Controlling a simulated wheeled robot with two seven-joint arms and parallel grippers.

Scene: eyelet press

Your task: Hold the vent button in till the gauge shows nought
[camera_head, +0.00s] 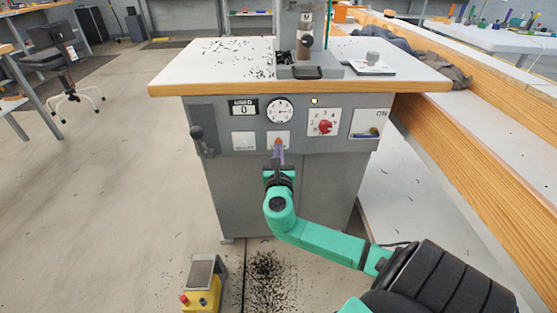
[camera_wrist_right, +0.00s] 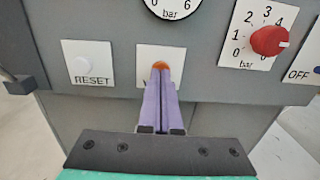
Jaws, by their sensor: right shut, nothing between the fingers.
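The vent button, a small orange cap (camera_wrist_right: 160,65), sits on a white plate (camera_wrist_right: 146,53) on the grey press front; the plate also shows in the head view (camera_head: 272,135). My right gripper (camera_wrist_right: 162,75) is shut and empty, its purple fingertips right at the button and covering its lower part. They seem to touch it; I cannot tell how far it is pressed in. In the head view my right gripper (camera_head: 278,144) reaches the same plate. The round bar gauge (camera_head: 280,110) is above it; its needle is too small to read surely. My left gripper is not in view.
A white RESET button (camera_wrist_right: 82,63) is left of the vent plate. A red knob (camera_head: 324,126) is up to the right, with an on/off switch (camera_head: 367,134) beyond. A lever (camera_head: 198,138) is at the panel's left; a yellow pedal (camera_head: 203,285) is on the floor.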

